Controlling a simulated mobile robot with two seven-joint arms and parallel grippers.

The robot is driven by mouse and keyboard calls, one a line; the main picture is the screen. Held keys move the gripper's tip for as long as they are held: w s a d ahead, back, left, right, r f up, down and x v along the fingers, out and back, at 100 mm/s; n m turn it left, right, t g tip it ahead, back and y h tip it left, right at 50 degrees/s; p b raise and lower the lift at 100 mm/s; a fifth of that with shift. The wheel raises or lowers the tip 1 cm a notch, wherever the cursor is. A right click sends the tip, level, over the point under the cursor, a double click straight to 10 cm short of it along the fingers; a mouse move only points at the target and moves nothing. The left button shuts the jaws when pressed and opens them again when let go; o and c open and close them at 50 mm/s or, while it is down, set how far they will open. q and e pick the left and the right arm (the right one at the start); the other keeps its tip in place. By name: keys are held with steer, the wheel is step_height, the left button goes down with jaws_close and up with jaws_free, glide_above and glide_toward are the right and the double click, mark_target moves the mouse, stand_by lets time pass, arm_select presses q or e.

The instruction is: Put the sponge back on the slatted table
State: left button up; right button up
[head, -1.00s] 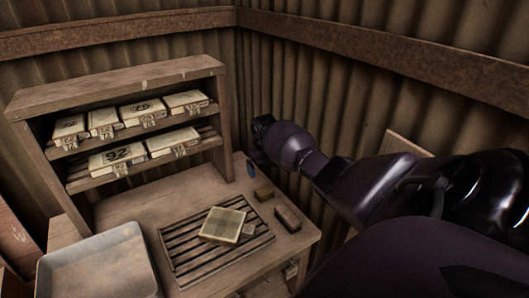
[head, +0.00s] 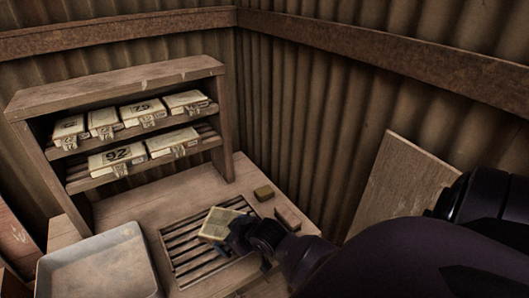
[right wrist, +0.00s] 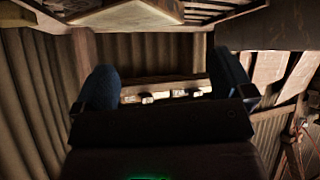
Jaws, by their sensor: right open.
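A pale square tile (head: 222,218) lies on the slatted rack (head: 180,248). My right gripper (head: 224,246) is low over the rack at the tile's front edge. The right wrist view shows its blue fingertips (right wrist: 165,82) spread wide with nothing between them. I cannot tell whether they touch the tile. My left gripper is not in view.
A reddish-brown block (head: 287,217) lies right of the rack, close to my right arm. A grey metal tray (head: 95,268) is at the front left. A wooden shelf (head: 130,72) with several boxed tiles stands behind. A board (head: 400,185) leans on the corrugated wall.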

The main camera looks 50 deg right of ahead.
steer(key=s+a+f, duration=0.2)
steer(key=s+f, duration=0.1)
steer(key=s, duration=0.5)
steer(key=s+a+f+m+t+h, duration=0.1)
steer(key=s+f, duration=0.3)
steer(key=s, duration=0.4)
steer(key=shift+a, duration=0.55)
steer(key=shift+w+f+b, duration=0.25)
steer(key=shift+f+b, duration=0.35)
steer(key=shift+b, duration=0.45)
